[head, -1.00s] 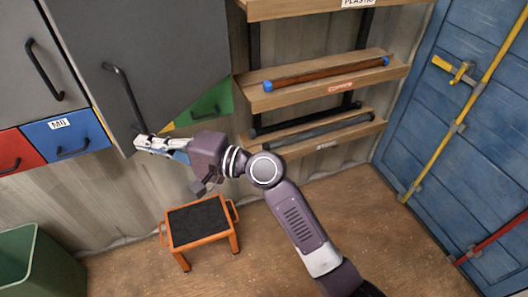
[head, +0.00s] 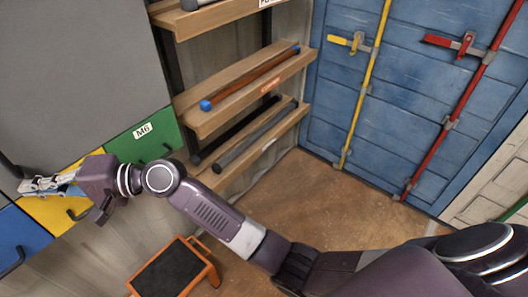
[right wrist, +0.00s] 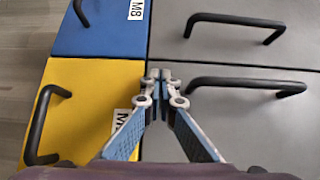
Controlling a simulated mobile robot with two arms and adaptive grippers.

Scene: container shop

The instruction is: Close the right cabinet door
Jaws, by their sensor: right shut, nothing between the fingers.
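The right cabinet door (head: 80,80) is a large grey panel at the upper left of the head view. Its lower edge runs along the tops of the yellow and green drawers, and it looks flush or nearly so. In the right wrist view the right door (right wrist: 250,125) lies beside the left grey door (right wrist: 180,35) with a thin seam between, and each has a black handle. My right gripper (head: 25,185) is shut and empty at the door's lower edge; its fingertips (right wrist: 162,75) show in front of the door and yellow drawer border. Contact is unclear. My left gripper is out of view.
Below the doors are a blue drawer (head: 20,238), a yellow drawer (head: 50,212) and a green drawer (head: 125,140) with black handles. An orange step stool (head: 208,268) stands on the floor. Wooden shelves (head: 190,120) and a blue container door (head: 420,90) are to the right.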

